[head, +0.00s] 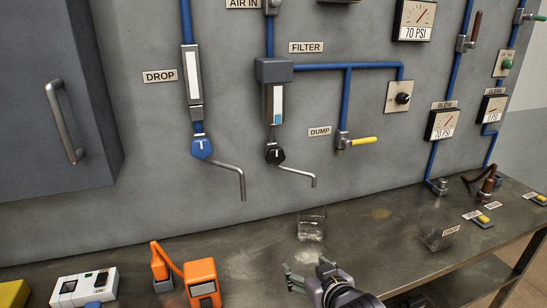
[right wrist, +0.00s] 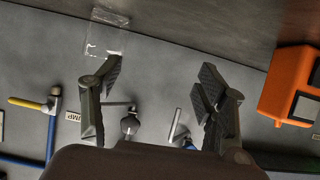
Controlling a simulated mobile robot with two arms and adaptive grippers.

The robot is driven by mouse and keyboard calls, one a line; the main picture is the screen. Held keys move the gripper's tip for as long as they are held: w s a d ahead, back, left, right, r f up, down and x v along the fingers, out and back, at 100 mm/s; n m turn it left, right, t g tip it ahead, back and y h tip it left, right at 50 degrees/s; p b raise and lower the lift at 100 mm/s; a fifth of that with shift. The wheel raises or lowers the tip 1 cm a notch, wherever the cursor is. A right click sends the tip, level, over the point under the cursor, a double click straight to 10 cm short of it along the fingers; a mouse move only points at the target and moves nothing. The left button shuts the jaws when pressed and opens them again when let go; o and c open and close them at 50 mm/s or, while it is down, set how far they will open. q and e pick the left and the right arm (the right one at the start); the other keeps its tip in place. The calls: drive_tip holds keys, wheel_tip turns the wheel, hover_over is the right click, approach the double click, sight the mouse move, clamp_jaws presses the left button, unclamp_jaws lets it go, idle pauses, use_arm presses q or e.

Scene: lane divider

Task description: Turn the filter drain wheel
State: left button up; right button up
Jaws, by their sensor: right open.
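The filter drain wheel (head: 275,156) is a black knob with a white mark, below the FILTER bowl (head: 273,103) on the grey panel. A bent metal drain pipe (head: 301,175) runs right and down from it. In the right wrist view the black wheel (right wrist: 131,124) and its pipe show upside down, between my open fingers and apart from them. My right gripper (head: 307,276) is open and empty, low over the bench and below the wheel in the head view; its fingers (right wrist: 160,95) also show in the wrist view. My left gripper is not in view.
A blue DROP knob (head: 201,147) with a longer pipe is left of the wheel; a yellow-handled DUMP valve (head: 362,141) is right. A clear container (head: 311,224) stands on the bench (head: 385,232) below the pipe. An orange device (head: 201,283) is left of my gripper.

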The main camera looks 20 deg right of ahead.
drive_tip(key=w+d+r+t, duration=0.1)
drive_tip(key=w+r+t, duration=0.25)
drive_tip(key=r, duration=0.45)
drive_tip(key=w+r+t, duration=0.2)
drive_tip(key=w+r, duration=0.3)
drive_tip(key=r, duration=0.3)
drive_tip(key=p, duration=0.4)
approach(276, 156)
drive_tip(key=w, duration=0.9)
drive_tip(key=shift+w, duration=0.25)
drive_tip(key=c, duration=1.1)
